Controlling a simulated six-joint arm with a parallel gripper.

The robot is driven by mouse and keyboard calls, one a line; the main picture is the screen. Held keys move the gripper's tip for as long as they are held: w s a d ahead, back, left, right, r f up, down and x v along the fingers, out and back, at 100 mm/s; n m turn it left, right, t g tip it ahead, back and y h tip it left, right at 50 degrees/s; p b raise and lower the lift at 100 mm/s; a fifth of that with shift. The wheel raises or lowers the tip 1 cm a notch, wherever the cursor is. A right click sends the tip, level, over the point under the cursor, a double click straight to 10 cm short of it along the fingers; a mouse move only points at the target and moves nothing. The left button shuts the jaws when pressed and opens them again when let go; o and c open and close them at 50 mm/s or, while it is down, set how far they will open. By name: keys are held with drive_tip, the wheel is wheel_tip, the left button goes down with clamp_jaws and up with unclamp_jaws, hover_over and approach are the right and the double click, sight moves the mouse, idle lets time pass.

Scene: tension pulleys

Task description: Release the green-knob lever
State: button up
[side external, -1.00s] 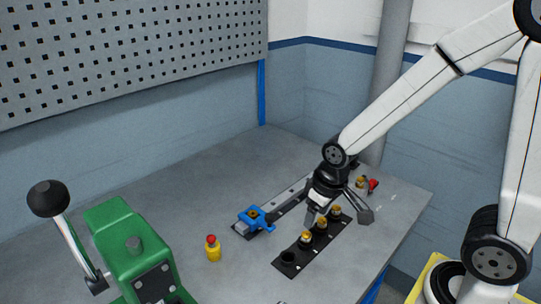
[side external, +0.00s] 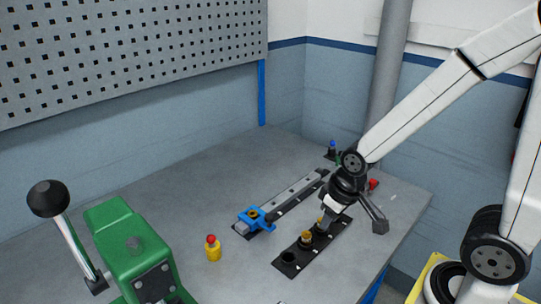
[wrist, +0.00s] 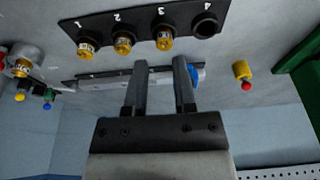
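A small green knob (wrist: 49,93) shows at the left of the wrist view beside a blue knob (wrist: 47,106). In the side view a bit of green (side external: 338,158) shows just behind my wrist, below the blue knob (side external: 332,147). Its lever is mostly hidden there by my arm. My gripper (wrist: 160,61) is open and empty, its two fingers apart. It hangs above the table near the slotted rail (wrist: 112,79), well to one side of the green knob. In the side view the fingers are only partly visible.
A black plate (wrist: 135,31) numbered 1 to 4 holds gold-topped pulleys at 1 to 3; hole 4 is empty. A blue clamp (side external: 255,219) sits on the rail. A yellow part with a red top (side external: 213,248) and a green lever press (side external: 128,251) stand nearer the camera.

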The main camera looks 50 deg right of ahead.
drive_tip(key=shift+w+d, duration=0.1)
drive_tip(key=shift+w, duration=0.1)
clamp_jaws()
drive_tip(key=w+d+r+m, duration=0.2)
drive_tip(key=w+d, duration=0.5)
drive_tip(key=w, duration=0.2)
drive_tip(key=w+d+m, duration=0.1)
drive_tip(key=w+d, duration=0.2)
drive_tip(key=d, duration=0.6)
drive_tip(key=w+d+r+m+h, duration=0.1)
drive_tip(key=w+d, duration=0.3)
drive_tip(key=d, duration=0.5)
drive_tip(key=w+d+r+m+h, duration=0.1)
drive_tip(key=w+d+m, duration=0.1)
drive_tip(key=d, duration=0.7)
drive_tip(key=shift+w+r+t, duration=0.15)
drive_tip(key=shift+w+t, duration=0.25)
drive_tip(key=shift+w, duration=0.45)
